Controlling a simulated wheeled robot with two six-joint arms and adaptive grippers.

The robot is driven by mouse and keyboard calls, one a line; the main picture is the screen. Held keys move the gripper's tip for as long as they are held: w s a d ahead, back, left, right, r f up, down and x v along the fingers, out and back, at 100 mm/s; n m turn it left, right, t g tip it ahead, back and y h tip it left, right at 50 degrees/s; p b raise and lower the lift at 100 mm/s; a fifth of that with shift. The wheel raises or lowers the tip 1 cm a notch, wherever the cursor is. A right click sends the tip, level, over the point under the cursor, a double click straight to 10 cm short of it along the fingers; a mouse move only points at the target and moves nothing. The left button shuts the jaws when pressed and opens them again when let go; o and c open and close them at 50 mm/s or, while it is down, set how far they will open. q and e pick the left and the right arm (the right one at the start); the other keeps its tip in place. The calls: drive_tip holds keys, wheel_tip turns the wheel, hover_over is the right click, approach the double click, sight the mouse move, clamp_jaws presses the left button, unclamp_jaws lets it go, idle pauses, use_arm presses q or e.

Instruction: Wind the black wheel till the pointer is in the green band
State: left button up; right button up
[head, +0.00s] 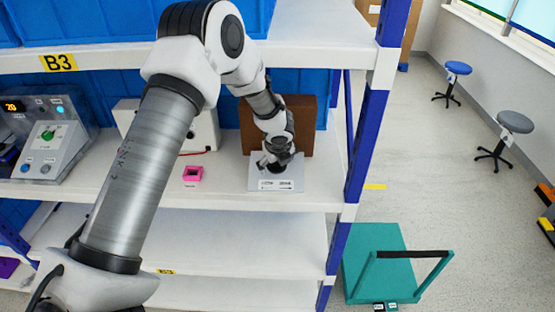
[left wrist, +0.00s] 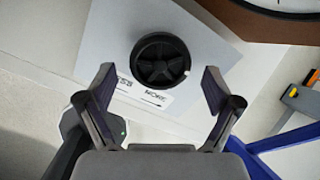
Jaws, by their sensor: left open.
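The black wheel (left wrist: 160,60) is a spoked round knob on a light grey plate (left wrist: 95,40) with a label reading MORE beside an arrow. A small pale spot shows on its rim. In the head view my left gripper (head: 276,160) is over the plate (head: 292,182) and hides most of the wheel. In the left wrist view the left gripper (left wrist: 159,72) is open, with one finger on either side of the wheel and clear space between. Only the lower edge of a white dial (left wrist: 290,8) in a brown housing (left wrist: 245,20) shows; pointer and green band are out of view. My right gripper is not in view.
The brown housing (head: 305,120) stands behind the plate on the white shelf (head: 225,190). A small pink block (head: 193,174) lies to the left, and a grey control box (head: 45,145) stands farther left. A blue upright (head: 362,140) bounds the shelf on the right.

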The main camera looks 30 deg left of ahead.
use_arm(q)
drive_tip(key=shift+w+a+f, duration=0.55)
drive_tip(key=shift+w+f, duration=0.1)
drive_tip(key=shift+f, duration=0.1)
drive_tip(key=shift+s+d+r, duration=0.1)
drive_tip(key=shift+s+r, duration=0.1)
drive_tip(key=shift+s+d+r, duration=0.25)
drive_tip(key=c, duration=0.4)
drive_tip(key=shift+s+d+r, duration=0.2)
drive_tip(key=shift+s, duration=0.05)
drive_tip(key=c, duration=0.5)
drive_tip(key=shift+c, duration=1.1)
drive_tip(key=shift+w+f, duration=0.1)
drive_tip(key=shift+f, duration=0.05)
drive_tip(key=shift+f+b, duration=0.1)
drive_tip(key=shift+b, duration=0.2)
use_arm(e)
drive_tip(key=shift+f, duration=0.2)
